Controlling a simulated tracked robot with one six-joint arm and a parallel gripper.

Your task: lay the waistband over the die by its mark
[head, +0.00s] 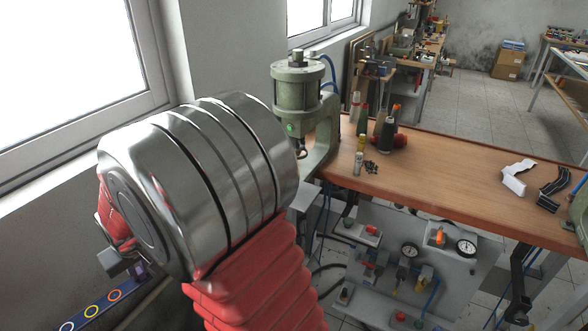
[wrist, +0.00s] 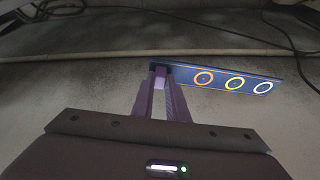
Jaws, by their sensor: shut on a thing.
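My gripper (wrist: 161,78) is shut on one end of a dark blue strip with an orange, a yellow and a white ring, which I take to be the waistband (wrist: 219,80). In the wrist view the strip sticks out to the right of the purple fingers. In the head view the gripper (head: 142,270) and the waistband (head: 103,302) are at the lower left, below the big metal joint of my arm. A green press (head: 297,92) stands at the left end of the bench. I cannot make out the die; my arm covers part of the press's lower front.
The wooden bench (head: 455,175) runs right from the press. Bottles and a dark tool (head: 387,133) stand near the press. White and black pieces (head: 517,178) lie at the right. A panel with gauges (head: 410,262) hangs below. The window wall is close on the left.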

